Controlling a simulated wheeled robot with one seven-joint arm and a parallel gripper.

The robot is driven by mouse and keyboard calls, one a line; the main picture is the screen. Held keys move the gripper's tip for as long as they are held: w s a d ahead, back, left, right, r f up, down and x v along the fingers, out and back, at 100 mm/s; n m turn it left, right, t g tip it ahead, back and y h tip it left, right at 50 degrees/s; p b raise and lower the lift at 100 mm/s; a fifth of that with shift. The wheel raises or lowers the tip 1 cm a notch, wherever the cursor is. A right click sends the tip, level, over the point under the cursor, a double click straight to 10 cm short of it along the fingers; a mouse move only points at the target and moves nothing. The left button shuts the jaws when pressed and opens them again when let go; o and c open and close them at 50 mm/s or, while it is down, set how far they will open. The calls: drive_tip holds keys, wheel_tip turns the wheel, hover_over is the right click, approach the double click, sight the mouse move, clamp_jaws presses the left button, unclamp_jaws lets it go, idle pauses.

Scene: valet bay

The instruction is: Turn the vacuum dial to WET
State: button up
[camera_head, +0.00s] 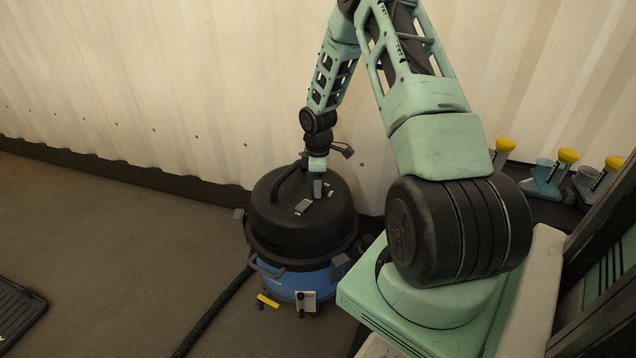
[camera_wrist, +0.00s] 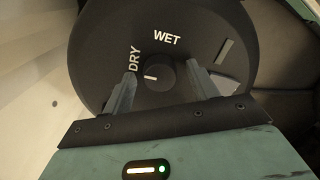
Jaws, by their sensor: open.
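The vacuum (camera_head: 302,232) has a black lid and a blue drum and stands on the floor by the wall. In the wrist view its round dial knob (camera_wrist: 159,75) sits on the black lid (camera_wrist: 112,32), with the labels DRY (camera_wrist: 133,58) and WET (camera_wrist: 167,38) around it. The white mark on the knob points left, toward the DRY side. My gripper (camera_wrist: 160,80) is open, with one finger on each side of the knob. A gap shows between the fingers and the knob. In the head view my gripper (camera_head: 318,186) is just above the lid, and the knob is hard to make out there.
A corrugated wall (camera_head: 180,90) runs close behind the vacuum. A dark hose (camera_head: 212,318) lies on the floor to its front left. Several yellow-capped bottles (camera_head: 545,178) stand at the right.

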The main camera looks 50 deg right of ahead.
drive_tip(key=c, duration=1)
drive_tip(key=m+p, duration=0.2)
drive_tip(key=m, duration=0.1)
drive_tip(key=shift+r+p, duration=0.2)
drive_tip(key=shift+p, duration=0.1)
drive_tip(key=m+p, duration=0.2)
drive_tip(key=m, duration=0.3)
drive_tip(key=shift+m+p, duration=0.3)
drive_tip(key=shift+p, duration=0.1)
drive_tip(key=m+p, duration=0.1)
drive_tip(key=m, duration=0.3)
drive_tip(key=shift+f+p, duration=0.1)
drive_tip(key=shift+p, duration=0.25)
drive_tip(key=m+p, duration=0.1)
drive_tip(key=m, duration=0.4)
drive_tip(key=shift+f+m, duration=0.1)
drive_tip(key=shift+m, duration=0.2)
